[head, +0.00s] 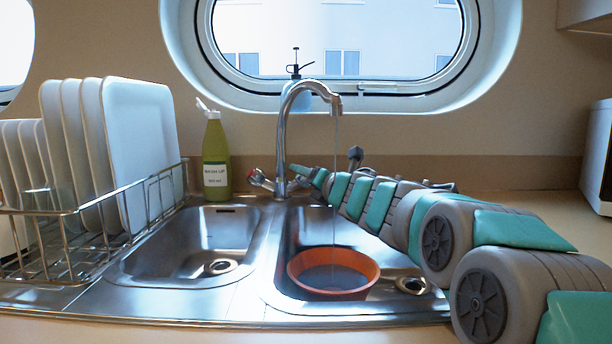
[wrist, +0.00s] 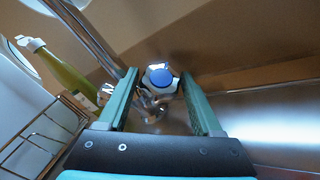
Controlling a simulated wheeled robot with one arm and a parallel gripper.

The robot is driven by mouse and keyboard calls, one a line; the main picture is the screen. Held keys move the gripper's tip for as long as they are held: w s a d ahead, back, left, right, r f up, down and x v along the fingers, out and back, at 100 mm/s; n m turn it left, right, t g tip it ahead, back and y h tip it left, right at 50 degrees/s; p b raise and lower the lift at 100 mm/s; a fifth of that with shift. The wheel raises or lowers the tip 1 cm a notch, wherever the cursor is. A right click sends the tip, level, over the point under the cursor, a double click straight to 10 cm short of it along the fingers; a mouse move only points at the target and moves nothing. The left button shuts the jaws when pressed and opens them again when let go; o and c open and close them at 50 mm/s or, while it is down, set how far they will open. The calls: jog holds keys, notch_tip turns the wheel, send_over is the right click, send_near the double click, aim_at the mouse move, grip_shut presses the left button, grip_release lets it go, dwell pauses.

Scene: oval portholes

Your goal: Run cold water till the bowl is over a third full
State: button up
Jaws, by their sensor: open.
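An orange bowl (head: 333,290) sits in the right sink basin (head: 285,265) with some liquid in it; I cannot tell the exact level. A thin stream of water (head: 337,160) falls from the chrome tap (head: 283,130) into it. A knob with a blue cap (wrist: 162,78) shows between the fingers of my gripper (wrist: 159,86) in the wrist view. My gripper (head: 314,176) is open, its fingers on either side of the knob; I cannot tell whether they touch it. A red-marked knob (head: 254,176) is left of the tap.
A green washing-up bottle (head: 216,160) stands behind the left basin (head: 190,250), which is empty. A wire rack (head: 75,225) with white plates (head: 140,150) is on the left. A spray bottle (head: 298,90) stands behind the tap. My arm reaches across the right side.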

jog(key=shift+w+a, duration=0.1)
jog(key=shift+w, duration=0.05)
grip_shut()
dwell(0.5)
